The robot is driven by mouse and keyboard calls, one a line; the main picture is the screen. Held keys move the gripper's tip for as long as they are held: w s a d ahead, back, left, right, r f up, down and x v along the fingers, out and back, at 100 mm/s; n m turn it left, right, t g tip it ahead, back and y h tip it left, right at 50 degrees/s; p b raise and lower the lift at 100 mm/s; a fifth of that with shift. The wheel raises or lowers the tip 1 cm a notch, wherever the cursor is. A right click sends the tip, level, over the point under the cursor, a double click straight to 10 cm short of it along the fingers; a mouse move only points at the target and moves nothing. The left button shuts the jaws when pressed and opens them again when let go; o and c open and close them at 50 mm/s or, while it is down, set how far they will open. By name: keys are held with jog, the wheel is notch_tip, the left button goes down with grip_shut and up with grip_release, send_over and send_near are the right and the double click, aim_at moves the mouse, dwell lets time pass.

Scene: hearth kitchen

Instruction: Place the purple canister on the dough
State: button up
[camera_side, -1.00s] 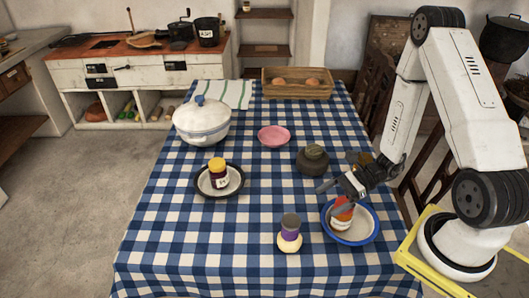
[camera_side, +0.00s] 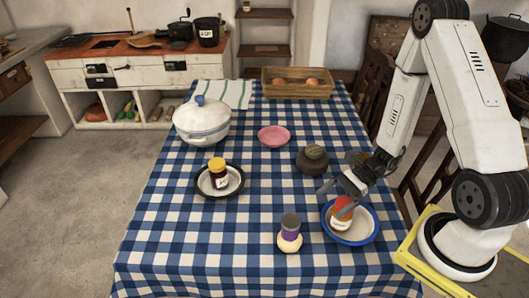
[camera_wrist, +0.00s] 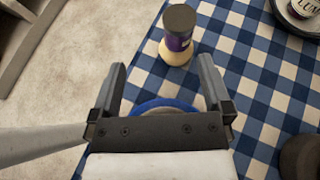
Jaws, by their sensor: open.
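The purple canister (camera_side: 290,235) has a dark grey lid and stands upright on the pale, rounded dough (camera_side: 289,246) near the front of the table. In the wrist view, the canister (camera_wrist: 178,43) sits on top of the dough (camera_wrist: 174,56), ahead of my fingers. My gripper (camera_side: 335,199) is open and empty, over the blue-rimmed plate to the right of the canister and apart from it. It also shows open in the wrist view (camera_wrist: 162,66).
An orange-lidded jar (camera_side: 342,222) stands on the blue-rimmed plate (camera_side: 336,238), close to my fingers. A dark plate (camera_side: 199,191) holds a yellow-lidded jar (camera_side: 218,174). A dark round pot (camera_side: 313,166) stands behind my gripper. The checked cloth left of the canister is clear.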

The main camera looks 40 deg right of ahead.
notch_tip(320, 180, up, 11)
jog(key=w+a+n+g+h, duration=0.1)
jog(key=a+n+h, duration=0.1)
jog(key=n+h, duration=1)
jog(key=shift+w+r+n, duration=0.2)
jog(key=shift+w+n, duration=0.15)
jog(key=shift+n, duration=4.15)
